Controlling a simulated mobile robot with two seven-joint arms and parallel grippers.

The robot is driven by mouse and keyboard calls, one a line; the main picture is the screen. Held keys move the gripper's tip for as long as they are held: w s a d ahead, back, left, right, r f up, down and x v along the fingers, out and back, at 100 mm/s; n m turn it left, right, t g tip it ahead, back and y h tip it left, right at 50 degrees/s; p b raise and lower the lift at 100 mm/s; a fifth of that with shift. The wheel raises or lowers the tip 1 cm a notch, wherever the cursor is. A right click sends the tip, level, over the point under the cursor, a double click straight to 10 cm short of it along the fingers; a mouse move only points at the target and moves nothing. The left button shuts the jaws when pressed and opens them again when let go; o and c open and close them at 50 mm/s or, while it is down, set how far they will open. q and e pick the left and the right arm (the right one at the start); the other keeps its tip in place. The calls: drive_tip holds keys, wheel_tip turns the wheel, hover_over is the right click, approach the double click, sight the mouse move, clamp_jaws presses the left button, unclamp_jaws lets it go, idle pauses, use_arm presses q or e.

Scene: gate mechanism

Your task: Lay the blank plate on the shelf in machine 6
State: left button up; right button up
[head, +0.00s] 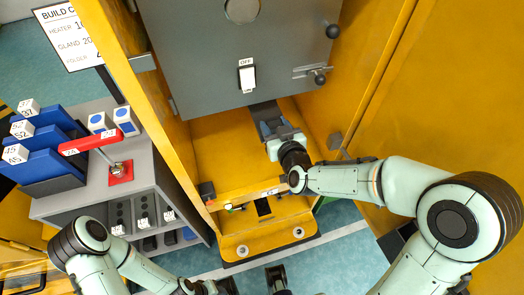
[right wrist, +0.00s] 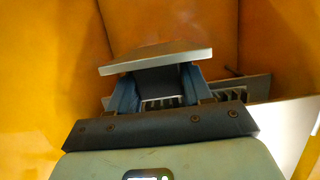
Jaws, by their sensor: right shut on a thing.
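My right gripper (head: 270,127) reaches into the yellow machine (head: 215,150), below its grey upper panel. In the right wrist view its two blue fingers (right wrist: 159,88) are shut on the flat grey blank plate (right wrist: 155,57). The plate's edge faces the camera and looks slightly tilted, higher at the right. In the head view a dark grey piece (head: 266,110) shows just past the gripper; I cannot tell whether it is the plate. The shelf cannot be clearly made out. My left arm is low at the left, and its gripper is partly cut off at the bottom edge; its jaws are unclear.
The grey panel (head: 190,50) carries an OFF switch (head: 247,78) and knobs (head: 332,31). Yellow walls flank the opening. A slotted pale piece (right wrist: 250,88) lies behind the fingers.

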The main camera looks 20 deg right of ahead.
sight(272, 168)
use_arm(q)
drive_tip(key=f+b, duration=0.1)
drive_tip(key=w+f+b, duration=0.1)
drive_tip(key=b, duration=0.1)
drive_tip(key=f+b, duration=0.1)
drive_tip(key=shift+w+f+t, duration=0.25)
drive_tip(key=shift+t, duration=0.15)
use_arm(e)
wheel_tip(272, 168, down, 20)
drive_tip(key=shift+r, duration=0.2)
drive_tip(key=shift+f+b, duration=0.15)
drive_tip(key=shift+b, duration=0.2)
use_arm(q)
drive_tip(key=shift+f, duration=0.15)
use_arm(e)
drive_tip(key=o, duration=1.4)
drive_tip(key=shift+s, duration=0.1)
